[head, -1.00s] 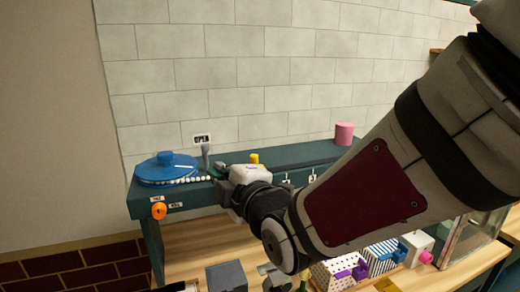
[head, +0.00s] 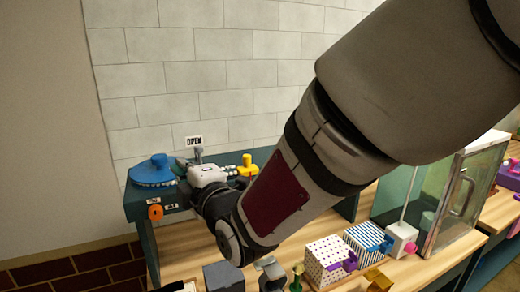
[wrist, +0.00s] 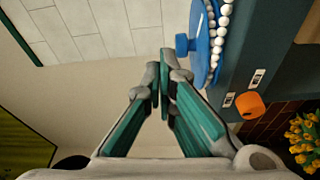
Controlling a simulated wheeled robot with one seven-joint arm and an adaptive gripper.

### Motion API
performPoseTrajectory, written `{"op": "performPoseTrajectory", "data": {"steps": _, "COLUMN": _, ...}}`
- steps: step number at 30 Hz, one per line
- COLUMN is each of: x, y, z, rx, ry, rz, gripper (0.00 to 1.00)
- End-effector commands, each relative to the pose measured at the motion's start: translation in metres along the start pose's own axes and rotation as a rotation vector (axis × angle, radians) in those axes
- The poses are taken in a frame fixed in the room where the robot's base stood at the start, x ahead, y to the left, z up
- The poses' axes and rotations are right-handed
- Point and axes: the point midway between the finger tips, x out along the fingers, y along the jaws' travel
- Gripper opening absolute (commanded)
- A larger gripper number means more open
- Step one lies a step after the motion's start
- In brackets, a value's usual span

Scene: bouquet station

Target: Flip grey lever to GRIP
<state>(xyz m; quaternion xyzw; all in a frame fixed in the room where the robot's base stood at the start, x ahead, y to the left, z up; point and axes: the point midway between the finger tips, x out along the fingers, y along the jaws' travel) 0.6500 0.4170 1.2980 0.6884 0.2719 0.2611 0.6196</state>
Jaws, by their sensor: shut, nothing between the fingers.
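The grey lever (head: 199,155) stands on the teal bench in the head view, just below a wall label (head: 194,141) reading OPEN. Its lower part is hidden behind my gripper. My gripper (head: 181,166) is shut and empty, with its fingertips left of the lever, by the right edge of a blue round lid. Whether it touches the lever I cannot tell. In the wrist view the closed teal fingers (wrist: 161,72) point towards the wall beside the blue knob; I cannot make out the lever there.
The blue lid (head: 151,174) with white beads sits at the bench's left end. An orange knob (head: 155,212) is on the bench front. A yellow piece (head: 246,166) stands to the right. Patterned boxes (head: 326,258) and a glass case (head: 447,200) are on the lower wooden surface.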

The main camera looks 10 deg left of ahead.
Motion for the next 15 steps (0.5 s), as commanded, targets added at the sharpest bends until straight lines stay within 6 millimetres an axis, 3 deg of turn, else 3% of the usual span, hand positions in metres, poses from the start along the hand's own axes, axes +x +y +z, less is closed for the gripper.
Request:
{"op": "performPoseTrajectory", "data": {"steps": 9, "x": 0.063, "y": 0.0, "z": 0.0, "rx": 0.0, "ry": 0.0, "rz": 0.0, "gripper": 0.0}}
{"op": "performPoseTrajectory", "data": {"steps": 15, "x": 0.068, "y": 0.0, "z": 0.029, "rx": 0.0, "ry": -0.003, "rz": -0.001, "gripper": 0.0}}
